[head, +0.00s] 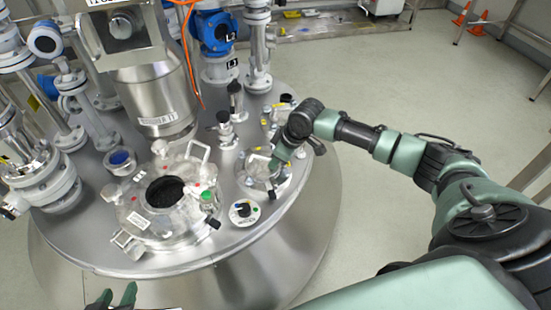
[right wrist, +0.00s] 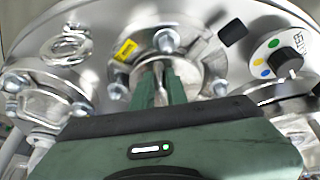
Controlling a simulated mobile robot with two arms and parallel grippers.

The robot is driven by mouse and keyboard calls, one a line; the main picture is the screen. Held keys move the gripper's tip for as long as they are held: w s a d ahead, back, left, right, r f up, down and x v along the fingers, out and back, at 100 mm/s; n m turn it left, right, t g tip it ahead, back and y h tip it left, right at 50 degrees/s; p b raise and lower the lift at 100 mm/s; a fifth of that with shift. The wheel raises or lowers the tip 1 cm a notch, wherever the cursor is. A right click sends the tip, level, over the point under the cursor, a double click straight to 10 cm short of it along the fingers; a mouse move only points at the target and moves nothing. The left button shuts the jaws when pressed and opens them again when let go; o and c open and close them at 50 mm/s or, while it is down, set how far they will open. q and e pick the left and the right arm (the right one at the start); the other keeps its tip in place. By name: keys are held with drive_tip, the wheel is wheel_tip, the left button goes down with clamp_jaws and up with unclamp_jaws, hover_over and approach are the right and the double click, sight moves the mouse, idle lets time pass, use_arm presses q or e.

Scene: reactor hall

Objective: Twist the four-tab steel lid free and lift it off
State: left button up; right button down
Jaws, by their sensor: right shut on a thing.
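The steel lid (head: 256,181) is a small round metal fitting on the right side of the vessel top. In the right wrist view the lid (right wrist: 196,62) shows as a round plate with bolt-like lugs around its edge. My right gripper (head: 274,163) reaches down onto it from the right. Its fingers (right wrist: 158,82) are close together at the middle of the lid, shut on a part of it that they mostly hide. The lid looks seated flat. My left gripper (head: 118,294) is at the bottom left edge, fingers apart and empty, away from the lid.
A larger open port (head: 135,219) with a dark hole is left of the lid. A round dial (head: 244,213) with a black knob sits just in front of the lid. Pipes and valves (head: 214,30) crowd the back. The floor (head: 400,80) at right is clear.

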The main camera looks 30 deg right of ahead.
use_arm(q)
drive_tip(key=shift+s, duration=0.1)
